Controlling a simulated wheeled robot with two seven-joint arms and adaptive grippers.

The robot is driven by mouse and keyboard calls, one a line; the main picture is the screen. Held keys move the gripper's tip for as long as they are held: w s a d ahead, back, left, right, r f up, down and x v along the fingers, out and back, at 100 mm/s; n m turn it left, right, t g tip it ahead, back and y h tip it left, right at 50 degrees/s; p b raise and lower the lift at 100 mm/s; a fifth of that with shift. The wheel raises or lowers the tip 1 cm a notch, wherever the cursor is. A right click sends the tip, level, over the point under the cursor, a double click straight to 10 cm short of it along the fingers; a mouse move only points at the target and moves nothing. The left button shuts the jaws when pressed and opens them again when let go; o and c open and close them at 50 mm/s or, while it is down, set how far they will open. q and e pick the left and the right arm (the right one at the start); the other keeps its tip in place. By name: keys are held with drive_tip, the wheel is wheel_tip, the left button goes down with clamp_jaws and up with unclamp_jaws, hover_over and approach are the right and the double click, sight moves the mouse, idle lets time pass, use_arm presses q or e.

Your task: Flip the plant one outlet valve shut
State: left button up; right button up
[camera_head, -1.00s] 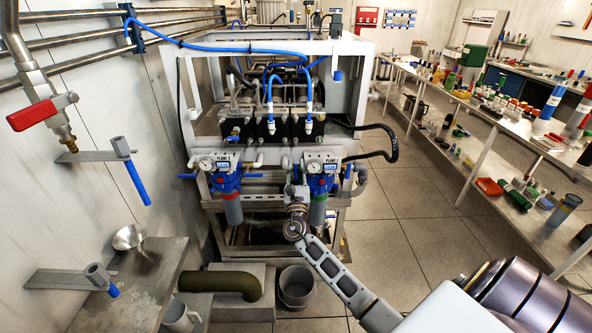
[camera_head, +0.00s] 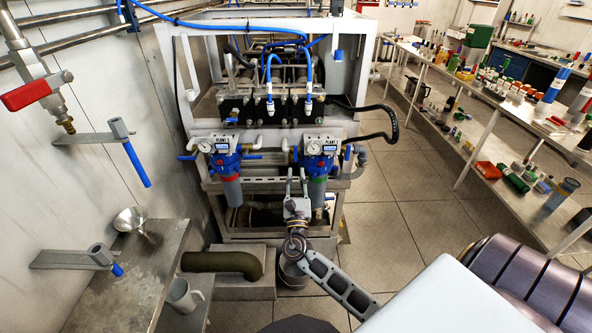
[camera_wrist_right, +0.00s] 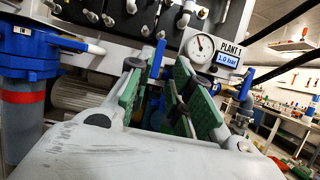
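The plant one unit (camera_head: 318,165) is the right blue filter head on the rack, with a gauge (camera_wrist_right: 199,47) and a PLANT 1 label (camera_wrist_right: 230,54). In the right wrist view, an upright blue handle (camera_wrist_right: 158,58) stands left of this gauge, and another blue handle (camera_wrist_right: 247,82) is right of it. I cannot tell from markings which is the outlet valve. My right gripper (camera_head: 297,180) is open, below and left of the plant one unit. In the wrist view its green-padded fingers (camera_wrist_right: 162,85) are apart, with the left handle showing beyond and between them. My left gripper is not in view.
A black hose (camera_head: 385,118) loops out right. A bench (camera_head: 150,260) with a funnel and mug is at lower left. Floor right of the rack is clear.

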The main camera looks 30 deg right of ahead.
drive_tip(key=shift+s+a+f, duration=0.25)
drive_tip(key=shift+s+a, duration=0.1)
drive_tip(key=shift+s, duration=0.2)
idle(0.4)
